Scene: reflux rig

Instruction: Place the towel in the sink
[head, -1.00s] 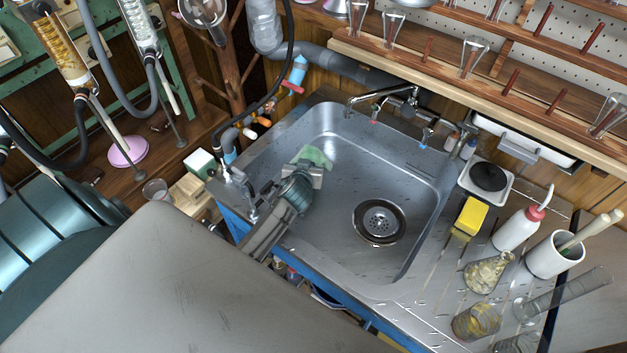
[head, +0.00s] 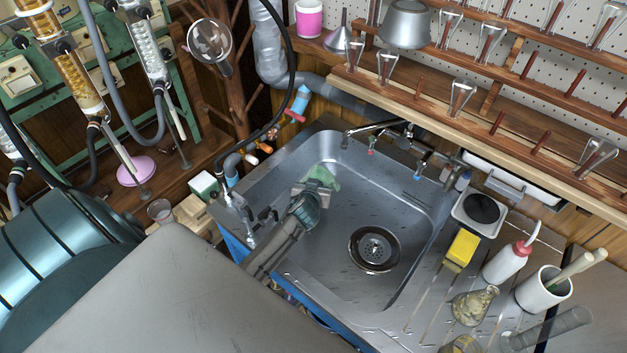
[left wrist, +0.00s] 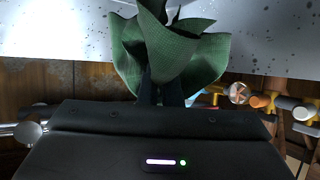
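The green towel (head: 322,177) is at the tip of my left gripper (head: 311,190), over the far left part of the metal sink (head: 333,272). In the left wrist view, the towel (left wrist: 172,50) is bunched up and its folds spread around the dark fingers of my left gripper (left wrist: 160,88). The gripper is shut on it. The fingertips are largely hidden by the cloth. I cannot tell whether the towel touches the basin floor. My right gripper is not in view.
The tap (head: 372,127) rises at the sink's back edge, close to the towel. The drain (head: 374,249) lies right of my arm. A yellow sponge (head: 462,248), a squeeze bottle (head: 507,262) and a white cup (head: 543,289) crowd the right counter. Wooden glassware racks stand behind.

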